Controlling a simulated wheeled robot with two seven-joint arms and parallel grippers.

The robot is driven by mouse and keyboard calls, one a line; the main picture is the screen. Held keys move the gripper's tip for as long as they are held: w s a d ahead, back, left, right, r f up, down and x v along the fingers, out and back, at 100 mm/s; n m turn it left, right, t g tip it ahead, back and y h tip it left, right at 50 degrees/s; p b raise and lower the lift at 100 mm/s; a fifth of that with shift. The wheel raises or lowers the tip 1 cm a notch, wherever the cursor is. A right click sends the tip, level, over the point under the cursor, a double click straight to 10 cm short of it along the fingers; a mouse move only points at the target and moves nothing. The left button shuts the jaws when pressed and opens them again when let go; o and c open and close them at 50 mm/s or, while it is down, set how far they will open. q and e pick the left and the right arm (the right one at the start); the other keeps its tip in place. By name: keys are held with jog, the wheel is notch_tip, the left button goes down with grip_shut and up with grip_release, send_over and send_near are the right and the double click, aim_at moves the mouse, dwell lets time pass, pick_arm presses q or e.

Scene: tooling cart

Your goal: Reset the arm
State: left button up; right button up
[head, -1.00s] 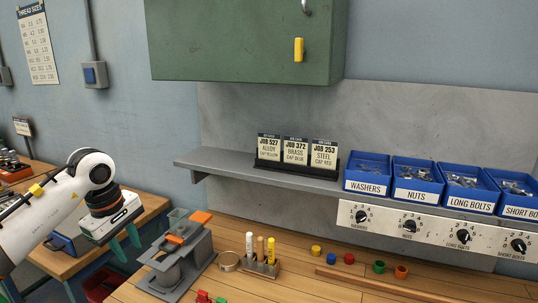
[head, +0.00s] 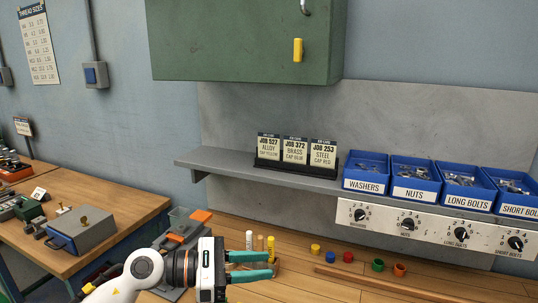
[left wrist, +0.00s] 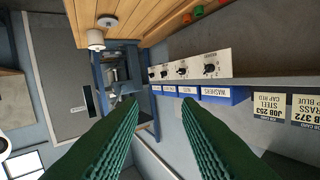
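My left arm enters the head view from the bottom left. Its left gripper (head: 271,265) points to the right above the bench, with its two teal fingers apart. The fingertips overlap the marker holder in the picture; I cannot tell how close they are to it. In the left wrist view the gripper (left wrist: 158,103) shows two green ribbed fingers apart with nothing between them. My right gripper is in neither view.
The grey fixture (head: 178,236) is partly hidden behind my left arm. Several coloured caps (head: 347,257) lie right of it. A shelf (head: 225,168) carries job cards (head: 296,150) and blue bins (head: 367,172). The green cabinet (head: 240,45) hangs above.

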pick_arm(q)
jog(key=a+r+n+t+y, duration=0.1)
jog(key=a+n+t+y, duration=0.2)
jog(key=n+t, duration=0.75)
jog(key=a+r+n+t+y, duration=0.15)
jog(key=a+n+t, duration=0.35)
jog(key=n, duration=1.1)
jog(key=s+a+f+n+g+y, duration=0.1)
jog(key=s+a+f+n+y, duration=0.1)
jog(key=a+f+n+y, duration=0.35)
jog(key=s+a+f+n+g+y, duration=0.1)
jog(key=a+f+n+g+y, duration=0.15)
jog(key=f+n+y, duration=0.55)
jog(key=s+a+f+n+g+h, duration=0.1)
jog(key=s+f+n+g, duration=0.5)
jog(key=s+f, duration=0.45)
jog(key=s+a+f+n+g+h, duration=0.1)
jog(key=s+f+n+g, duration=0.5)
jog(key=s, duration=0.7)
notch_tip(320, 180, down, 26)
jog(key=r+m+g, duration=0.1)
jog(key=s+a+f+g, duration=0.1)
jog(key=s+a+f, duration=0.2)
jog(key=s+f, duration=1.4)
jog(key=shift+s+f, duration=0.15)
jog(key=shift+f, duration=0.15)
